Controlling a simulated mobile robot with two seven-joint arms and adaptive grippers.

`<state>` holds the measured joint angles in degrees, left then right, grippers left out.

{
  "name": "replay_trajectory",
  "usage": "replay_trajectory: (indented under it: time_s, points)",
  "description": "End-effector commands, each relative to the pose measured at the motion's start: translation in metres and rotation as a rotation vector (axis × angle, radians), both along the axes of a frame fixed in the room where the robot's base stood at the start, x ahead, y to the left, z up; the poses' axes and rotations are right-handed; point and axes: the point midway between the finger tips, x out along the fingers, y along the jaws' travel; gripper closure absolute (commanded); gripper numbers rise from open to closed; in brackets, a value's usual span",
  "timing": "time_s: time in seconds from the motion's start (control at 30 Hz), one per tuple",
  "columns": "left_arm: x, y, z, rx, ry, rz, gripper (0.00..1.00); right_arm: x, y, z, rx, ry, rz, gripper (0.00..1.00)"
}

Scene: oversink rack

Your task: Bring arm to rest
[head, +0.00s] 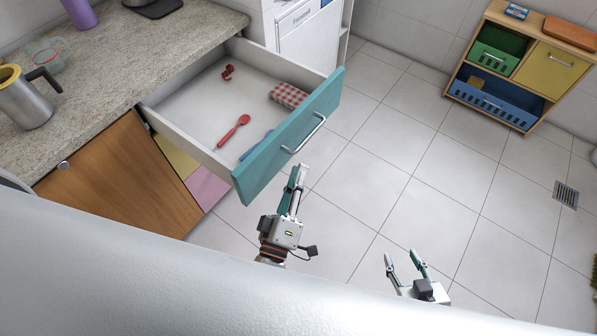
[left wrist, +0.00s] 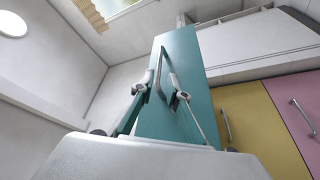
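A teal-fronted drawer (head: 270,148) stands pulled open under the counter, with a metal bar handle (head: 304,134). My left gripper (head: 297,176) is in front of the drawer, just below the handle in the picture. In the left wrist view its two fingers (left wrist: 161,86) are apart, with the teal front and handle (left wrist: 160,66) showing beyond and between them. I see no grip on the handle. My right gripper (head: 402,260) is open and empty over the tiled floor, to the right of the left one. Most of both arms is hidden by the pale surface in front.
The drawer holds a red spoon (head: 233,131), a checkered item (head: 288,95), a small red object (head: 228,72) and a partly hidden blue item. A metal jug (head: 26,100) stands on the counter (head: 112,75). A shelf with bins (head: 505,50) is far right. The floor between is clear.

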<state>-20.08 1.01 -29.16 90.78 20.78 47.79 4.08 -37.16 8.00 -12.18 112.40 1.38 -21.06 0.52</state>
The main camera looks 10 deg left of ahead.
Motion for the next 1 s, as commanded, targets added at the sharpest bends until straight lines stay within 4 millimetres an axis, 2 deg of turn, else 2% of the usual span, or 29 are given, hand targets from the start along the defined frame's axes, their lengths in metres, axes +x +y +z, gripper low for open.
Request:
replay_trajectory:
  time_s: [0.33,0.47,0.57,0.73,0.9,1.0]
  points:
    - [0.0,0.0,-0.001,0.009,0.003,-0.003,0.85,0.0,0.001,0.0,0.001,-0.001,0.0,0.6]
    - [-0.004,-0.003,-0.008,0.105,0.033,-0.042,0.85,0.0,0.001,0.0,0.001,-0.001,0.0,0.6]
    - [-0.012,-0.004,-0.022,0.267,0.087,-0.103,0.85,0.0,0.001,0.0,0.001,-0.001,0.0,0.6]
    - [-0.037,0.01,-0.066,0.635,0.23,-0.225,0.85,0.0,0.001,0.0,0.001,-0.001,0.0,0.6]
    - [-0.068,0.049,-0.11,0.977,0.392,-0.32,0.85,0.0,0.001,0.0,0.001,-0.001,0.0,0.6]
    - [-0.084,0.073,-0.127,1.122,0.469,-0.356,0.85,0.0,0.001,0.0,0.001,-0.001,0.0,0.6]
